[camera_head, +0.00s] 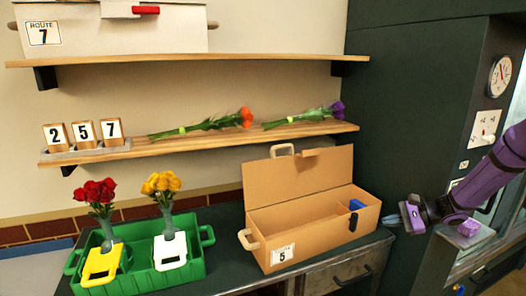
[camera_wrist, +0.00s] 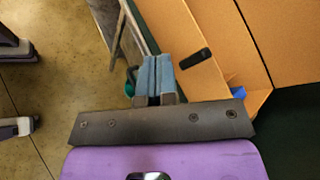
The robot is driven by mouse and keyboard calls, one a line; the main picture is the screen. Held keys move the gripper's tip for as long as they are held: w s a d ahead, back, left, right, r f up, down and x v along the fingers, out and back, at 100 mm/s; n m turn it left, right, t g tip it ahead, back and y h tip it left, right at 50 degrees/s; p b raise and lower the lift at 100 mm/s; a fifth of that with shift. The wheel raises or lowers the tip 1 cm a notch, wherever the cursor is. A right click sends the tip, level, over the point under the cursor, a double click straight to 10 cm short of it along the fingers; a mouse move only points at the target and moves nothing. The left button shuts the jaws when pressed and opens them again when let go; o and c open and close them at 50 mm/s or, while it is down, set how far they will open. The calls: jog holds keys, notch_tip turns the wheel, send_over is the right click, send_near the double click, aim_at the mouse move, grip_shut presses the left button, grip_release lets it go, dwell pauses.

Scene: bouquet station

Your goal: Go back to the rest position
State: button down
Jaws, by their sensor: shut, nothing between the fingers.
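My gripper (camera_head: 408,217) is at the right in the head view, at the end of my purple arm, just right of the cardboard box. In the wrist view my gripper's two blue fingertips (camera_wrist: 156,75) are together, with nothing between them. The open cardboard box (camera_head: 305,215) is labelled 5 and stands on the dark counter with its lid up. It also shows at the top right of the wrist view (camera_wrist: 215,50). My gripper does not appear to hold the box.
A green tray (camera_head: 190,272) at the left holds vases of red roses (camera_head: 97,192) and yellow roses (camera_head: 161,185). Orange (camera_head: 205,124) and purple (camera_head: 305,115) bouquets lie on the lower shelf (camera_head: 215,141). A dark cabinet (camera_head: 425,110) with a gauge stands at the right.

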jog(key=s+a+r+n+g+h, duration=0.25)
jog(key=s+a+r+n, duration=0.2)
jog(key=s+r, duration=0.45)
jog(key=s+a+r+n+g+h, duration=0.1)
jog(key=s+a+r+n+h, duration=0.4)
jog(key=r, duration=0.6)
jog(key=s+r+n+t+h, duration=0.2)
jog(key=s+r, duration=0.2)
jog(key=s, duration=0.7)
jog(key=s+r+n+t+h, duration=0.2)
jog(key=s+r, duration=0.3)
jog(key=s, duration=0.7)
jog(key=shift+s+r+n+h, duration=0.2)
jog(key=shift+n+h, duration=0.15)
jog(key=shift+n, duration=0.1)
